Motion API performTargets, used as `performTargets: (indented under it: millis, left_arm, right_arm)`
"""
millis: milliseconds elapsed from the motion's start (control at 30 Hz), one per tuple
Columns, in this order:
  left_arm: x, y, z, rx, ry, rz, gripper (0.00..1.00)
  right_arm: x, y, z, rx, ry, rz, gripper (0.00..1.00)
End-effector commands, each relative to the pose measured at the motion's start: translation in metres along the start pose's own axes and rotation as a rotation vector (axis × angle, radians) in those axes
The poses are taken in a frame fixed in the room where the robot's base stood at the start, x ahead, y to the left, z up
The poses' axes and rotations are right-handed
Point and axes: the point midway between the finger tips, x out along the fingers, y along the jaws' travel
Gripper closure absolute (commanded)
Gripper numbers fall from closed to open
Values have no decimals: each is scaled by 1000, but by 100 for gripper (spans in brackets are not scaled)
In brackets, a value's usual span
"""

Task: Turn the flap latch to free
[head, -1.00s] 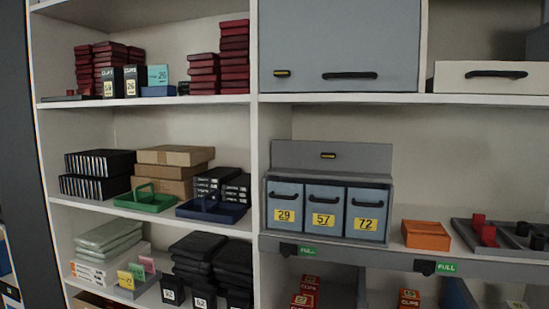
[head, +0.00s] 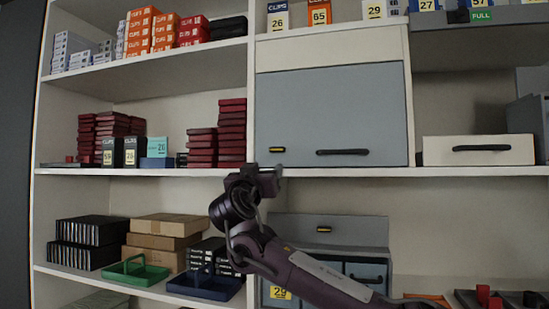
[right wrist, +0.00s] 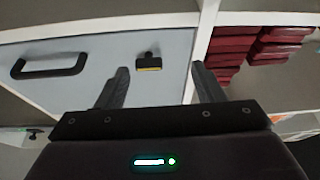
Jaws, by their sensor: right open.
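The flap (head: 335,110) is a closed grey-blue panel in the upper middle bay in the head view. Its latch (head: 277,150) is a small black piece with a yellow strip, at the flap's lower left; the bar lies level. The latch also shows in the right wrist view (right wrist: 148,63), where the picture is turned over. My right gripper (head: 266,168) is just below the latch in the head view. In the right wrist view its two fingers (right wrist: 160,70) are apart and empty, with the latch seen between them, not visibly touched. My left gripper is out of view.
A black handle (head: 342,152) sits on the flap right of the latch. Dark red boxes (head: 231,130) are stacked to the left past the white upright. A shelf edge (head: 340,172) runs below the flap. Grey drawers (head: 367,271) stand lower, partly behind my arm.

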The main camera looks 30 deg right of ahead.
Motion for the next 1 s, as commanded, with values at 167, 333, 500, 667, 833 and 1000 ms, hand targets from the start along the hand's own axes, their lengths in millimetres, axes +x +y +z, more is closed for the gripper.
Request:
performTargets:
  millis: [167,333,500,667,833,1000]
  left_arm:
    - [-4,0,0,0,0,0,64]
    - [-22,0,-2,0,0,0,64]
    - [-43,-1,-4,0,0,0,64]
    - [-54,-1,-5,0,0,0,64]
    - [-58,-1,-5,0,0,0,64]
    - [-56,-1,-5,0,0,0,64]
  right_arm:
    - [4,20,-27,41,26,36,38]
    - [25,22,-32,42,25,38,38]
    - [53,23,-32,41,25,38,38]
    - [72,23,-31,41,26,36,38]
    - [79,22,-29,42,27,34,38]
    - [79,22,-27,42,27,34,38]
